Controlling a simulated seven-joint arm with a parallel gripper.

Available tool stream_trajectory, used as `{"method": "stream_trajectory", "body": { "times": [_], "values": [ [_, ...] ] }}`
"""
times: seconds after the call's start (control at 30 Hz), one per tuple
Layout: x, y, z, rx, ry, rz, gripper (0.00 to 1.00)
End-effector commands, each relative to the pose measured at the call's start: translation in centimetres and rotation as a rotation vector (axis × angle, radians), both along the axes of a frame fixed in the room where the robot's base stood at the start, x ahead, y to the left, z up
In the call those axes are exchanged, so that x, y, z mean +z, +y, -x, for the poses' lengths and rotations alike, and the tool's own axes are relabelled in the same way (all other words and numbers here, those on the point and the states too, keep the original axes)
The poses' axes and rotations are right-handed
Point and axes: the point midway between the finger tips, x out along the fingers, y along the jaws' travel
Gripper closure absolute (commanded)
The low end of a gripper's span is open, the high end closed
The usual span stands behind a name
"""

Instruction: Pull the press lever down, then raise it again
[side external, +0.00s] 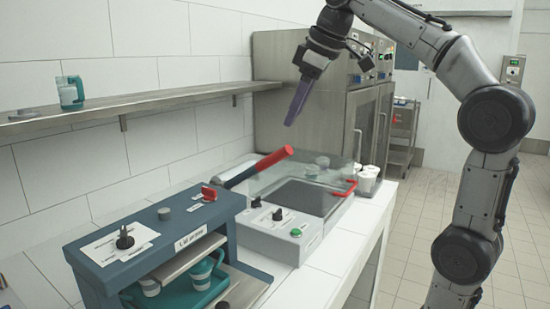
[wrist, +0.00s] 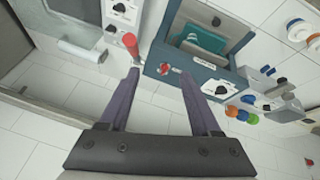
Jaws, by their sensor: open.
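The press lever has a dark shaft and a red grip (side external: 272,159). It slants up to the right, between the blue press (side external: 190,238) and the grey glass-lidded machine. My gripper (side external: 290,122) hangs above the red grip with its purple fingers pointing down, apart from it. In the wrist view my gripper (wrist: 160,75) is open and empty. The red grip (wrist: 130,42) appears just beyond the left fingertip there, outside the gap between the fingers. The blue press (wrist: 205,70) lies beyond the fingers.
The grey machine (side external: 280,238) has a glass lid with a red handle (side external: 344,188). White cups (side external: 367,180) stand at its right. A teal cup holder (side external: 200,275) sits inside the blue press. A shelf (side external: 120,105) runs along the wall. Air above the machines is free.

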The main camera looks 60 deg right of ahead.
Motion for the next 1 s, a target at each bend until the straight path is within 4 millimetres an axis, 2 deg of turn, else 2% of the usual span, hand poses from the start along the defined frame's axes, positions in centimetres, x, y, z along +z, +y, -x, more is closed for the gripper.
{"method": "stream_trajectory", "body": {
  "times": [0.03, 0.1, 0.3, 0.53, 1.0],
  "values": [
    [0.2, -1.5, -1.4, -0.026, 0.002, -0.001, 0.36],
    [0.2, -3.1, -2.8, -0.056, 0.001, -0.003, 0.36],
    [-1.7, -5.8, -4.4, -0.106, 0.040, -0.019, 0.36],
    [-3.7, -6.1, -5.1, -0.110, 0.043, -0.020, 0.36],
    [-11.8, -7.0, -8.6, -0.109, 0.043, -0.019, 0.36]
  ]
}}
